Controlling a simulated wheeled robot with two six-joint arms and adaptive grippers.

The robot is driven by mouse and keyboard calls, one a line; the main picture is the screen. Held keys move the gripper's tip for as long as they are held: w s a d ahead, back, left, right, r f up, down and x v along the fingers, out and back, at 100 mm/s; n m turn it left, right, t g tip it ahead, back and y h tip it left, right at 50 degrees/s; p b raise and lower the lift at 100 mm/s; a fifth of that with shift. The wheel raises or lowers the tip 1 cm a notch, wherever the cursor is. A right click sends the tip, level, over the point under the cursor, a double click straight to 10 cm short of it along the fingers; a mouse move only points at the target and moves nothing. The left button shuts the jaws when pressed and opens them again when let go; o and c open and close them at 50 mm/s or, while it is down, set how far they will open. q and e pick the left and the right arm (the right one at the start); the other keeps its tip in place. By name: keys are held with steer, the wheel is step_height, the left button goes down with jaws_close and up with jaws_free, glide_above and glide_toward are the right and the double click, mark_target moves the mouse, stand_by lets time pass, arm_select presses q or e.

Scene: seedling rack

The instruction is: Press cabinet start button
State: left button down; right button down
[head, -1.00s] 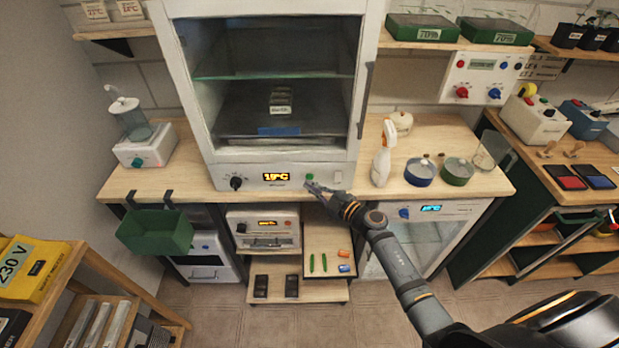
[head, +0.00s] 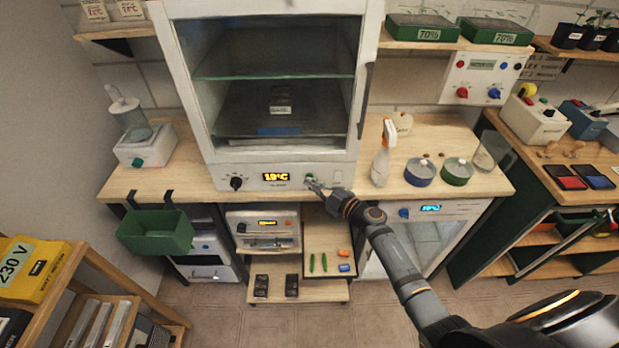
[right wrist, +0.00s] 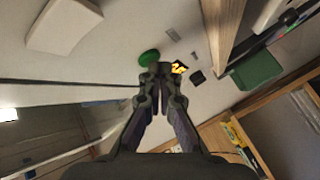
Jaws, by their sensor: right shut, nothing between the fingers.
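The white cabinet (head: 225,178) stands on the wooden bench, its control strip at the bottom with a lit display (head: 276,177) reading 19°C and a black knob (head: 236,183). The green start button (head: 309,178) is on the strip, right of the display. My right gripper (head: 313,186) is shut and empty, its fingertips just at or below the button. In the right wrist view the green button (right wrist: 149,57) shows right beyond the shut fingertips (right wrist: 161,68), slightly left of them. I cannot tell whether they touch. My left gripper is not in view.
A spray bottle (head: 381,155), a blue pot (head: 419,172) and a green pot (head: 457,171) stand right of the cabinet. A white rocker switch (head: 337,176) is right of the button. A green bin (head: 156,232) hangs at the bench's front left.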

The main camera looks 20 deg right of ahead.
steer(key=shift+w, duration=0.2)
stand_by(0.6)
steer(key=shift+s+a+p, duration=0.15)
steer(key=shift+s+p, duration=0.35)
steer(key=shift+s, duration=0.25)
steer(key=s+p, duration=0.1)
steer(key=s, duration=0.1)
steer(key=s+a+p, duration=0.1)
steer(key=s, duration=0.1)
steer(key=shift+s+a, duration=0.2)
steer(key=shift+s, duration=0.2)
stand_by(0.3)
